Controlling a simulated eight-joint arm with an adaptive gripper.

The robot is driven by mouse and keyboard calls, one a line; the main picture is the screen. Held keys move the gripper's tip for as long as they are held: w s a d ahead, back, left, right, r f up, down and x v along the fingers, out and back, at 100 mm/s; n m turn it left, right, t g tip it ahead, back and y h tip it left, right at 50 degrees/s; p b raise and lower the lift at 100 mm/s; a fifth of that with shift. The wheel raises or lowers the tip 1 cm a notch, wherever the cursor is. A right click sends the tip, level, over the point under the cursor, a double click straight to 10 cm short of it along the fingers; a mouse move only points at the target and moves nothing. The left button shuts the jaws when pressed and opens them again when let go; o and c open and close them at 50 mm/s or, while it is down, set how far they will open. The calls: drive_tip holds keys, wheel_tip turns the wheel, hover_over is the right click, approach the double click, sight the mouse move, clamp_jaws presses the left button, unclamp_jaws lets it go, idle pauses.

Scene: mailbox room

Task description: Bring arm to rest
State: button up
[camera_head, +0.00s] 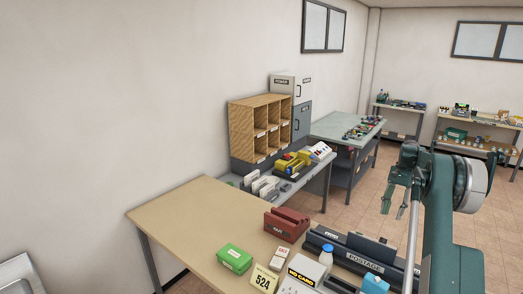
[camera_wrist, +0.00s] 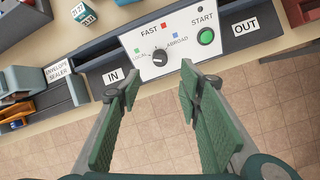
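My gripper (camera_head: 393,207) hangs at the right of the head view, beside the near wooden table (camera_head: 190,213), with its fingers pointing down. In the wrist view my gripper (camera_wrist: 159,80) shows two green-padded fingers standing well apart, with nothing between them. Beyond the fingertips is a machine's white control panel (camera_wrist: 183,52) with a knob, a green START button (camera_wrist: 206,37) and IN and OUT labels. The knob points up and slightly left. The fingers look apart from the panel.
The near table holds a POSTAGE machine (camera_head: 362,258), a green box (camera_head: 234,259), a dark red holder (camera_head: 286,224) and a 524 card (camera_head: 264,279). An envelope sealer (camera_wrist: 58,75) is left of the panel. Open tiled floor (camera_wrist: 262,110) lies below and right.

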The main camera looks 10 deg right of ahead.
drive_tip(key=s+a+r+n+t+h+b, duration=0.15)
drive_tip(key=s+a+r, duration=0.25)
drive_tip(key=a+r, duration=0.6)
drive_tip(key=s+a+r+n+t+h+b, duration=0.1)
drive_tip(key=s+a+r+n+t+b, duration=0.15)
drive_tip(key=a+r, duration=0.8)
drive_tip(key=s+a+f+n+t+h+b, duration=0.15)
drive_tip(key=s+a+n, duration=0.25)
drive_tip(key=s+a, duration=1.1)
drive_tip(key=s+a+f+n+t+b, duration=0.1)
drive_tip(key=s+a+f+n, duration=0.1)
drive_tip(key=s+a+f, duration=0.2)
drive_tip(key=s+a+f+n+t+b, duration=0.1)
drive_tip(key=s+a+f, duration=0.3)
drive_tip(key=s, duration=0.7)
drive_tip(key=s+a+f+n+t+b, duration=0.1)
drive_tip(key=s+a+f+n+t, duration=0.1)
drive_tip(key=s+a, duration=0.5)
drive_tip(key=shift+s+a+f+n+t, duration=0.25)
drive_tip(key=shift+a+f+t, duration=0.35)
drive_tip(key=shift+f, duration=0.7)
drive_tip(key=shift+w, duration=0.1)
idle(0.9)
